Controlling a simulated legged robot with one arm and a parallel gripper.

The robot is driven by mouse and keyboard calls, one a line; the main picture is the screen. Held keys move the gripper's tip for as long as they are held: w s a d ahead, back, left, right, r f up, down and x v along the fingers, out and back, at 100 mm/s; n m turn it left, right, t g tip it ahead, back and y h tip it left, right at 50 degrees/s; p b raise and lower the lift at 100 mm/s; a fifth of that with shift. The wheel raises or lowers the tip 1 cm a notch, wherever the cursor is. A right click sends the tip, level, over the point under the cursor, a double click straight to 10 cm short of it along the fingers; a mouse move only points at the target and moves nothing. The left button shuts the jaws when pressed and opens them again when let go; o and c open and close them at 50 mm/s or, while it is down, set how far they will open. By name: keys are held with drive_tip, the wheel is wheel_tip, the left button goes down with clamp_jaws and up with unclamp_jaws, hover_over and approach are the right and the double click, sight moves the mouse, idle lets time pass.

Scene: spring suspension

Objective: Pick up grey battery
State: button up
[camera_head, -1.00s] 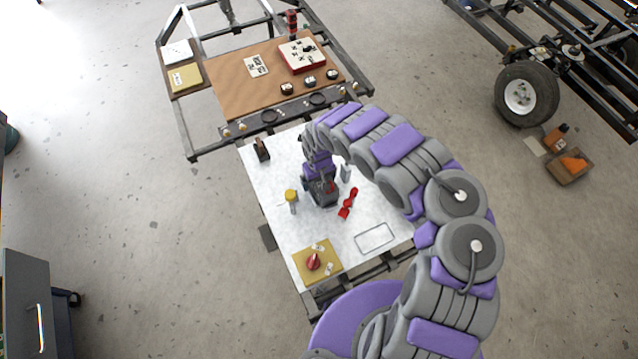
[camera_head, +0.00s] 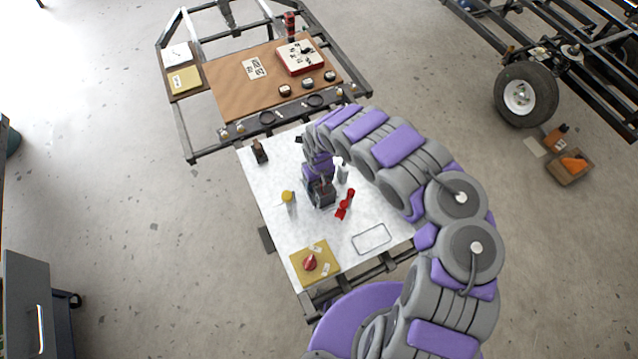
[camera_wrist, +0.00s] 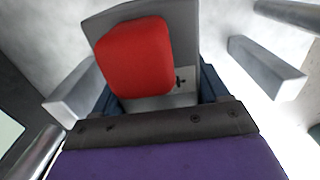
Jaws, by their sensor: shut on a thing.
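The grey battery (camera_wrist: 184,45) fills the upper middle of the wrist view, with a large red patch and a pale label with a plus mark on it. In the head view it is a dark grey block (camera_head: 322,198) under my wrist, partly covered by it. My gripper (camera_head: 320,188) is shut on the battery over the middle of the white table (camera_head: 290,230). How far the battery is from the tabletop is hard to tell.
A yellow-topped bottle (camera_head: 288,198) stands left of my gripper, a red tool (camera_head: 345,204) lies to the right, and a light bottle (camera_head: 343,173) is behind it. A yellow board with a red knob (camera_head: 311,263) lies at the front.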

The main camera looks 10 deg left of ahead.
drive_tip(key=shift+w+a, duration=0.1)
clamp_jaws()
drive_tip(key=shift+r, duration=0.1)
drive_tip(key=shift+r, duration=0.1)
